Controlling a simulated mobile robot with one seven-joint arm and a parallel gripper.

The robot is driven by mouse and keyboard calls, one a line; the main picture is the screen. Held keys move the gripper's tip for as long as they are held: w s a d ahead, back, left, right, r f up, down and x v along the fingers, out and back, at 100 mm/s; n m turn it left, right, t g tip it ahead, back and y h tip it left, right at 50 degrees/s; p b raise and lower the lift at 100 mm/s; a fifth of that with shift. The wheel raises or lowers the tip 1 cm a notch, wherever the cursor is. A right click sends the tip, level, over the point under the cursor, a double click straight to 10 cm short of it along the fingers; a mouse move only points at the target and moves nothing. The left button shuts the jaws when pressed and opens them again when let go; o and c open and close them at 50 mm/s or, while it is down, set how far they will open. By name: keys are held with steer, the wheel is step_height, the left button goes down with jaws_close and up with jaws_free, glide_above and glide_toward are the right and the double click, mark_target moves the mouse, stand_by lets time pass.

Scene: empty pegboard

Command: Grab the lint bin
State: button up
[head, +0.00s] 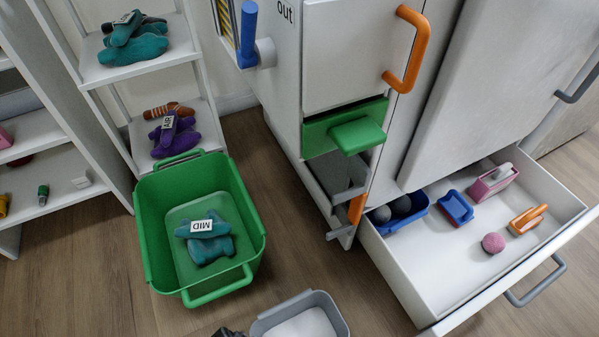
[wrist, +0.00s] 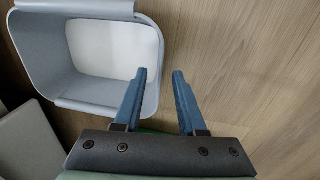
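A grey bin with a white bottom (head: 330,300), which I take as the lint bin, is on the wood floor at the bottom of the head view, partly cut off. In the wrist view its grey rim (wrist: 151,32) and white inside fill the upper left. My gripper (wrist: 160,74) is open and empty. In the wrist view the left blue finger overlaps the bin's right side and the right finger is over the floor, so the rim wall lies between them in the picture. I cannot tell the height gap or any contact.
A green basket (head: 155,226) with teal items labelled MID stands left of the bin. An open white drawer (head: 440,285) with small items is at right. A white cabinet (head: 350,50) with a green drawer stands behind. Shelves are at left. Bare floor lies between basket and cabinet.

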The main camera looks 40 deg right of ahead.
step_height(320, 180, down, 2)
steer(key=shift+d+f+b, duration=0.1)
steer(key=shift+d+b, duration=0.05)
steer(key=shift+b, duration=0.35)
jaws_close()
stand_by(1.1)
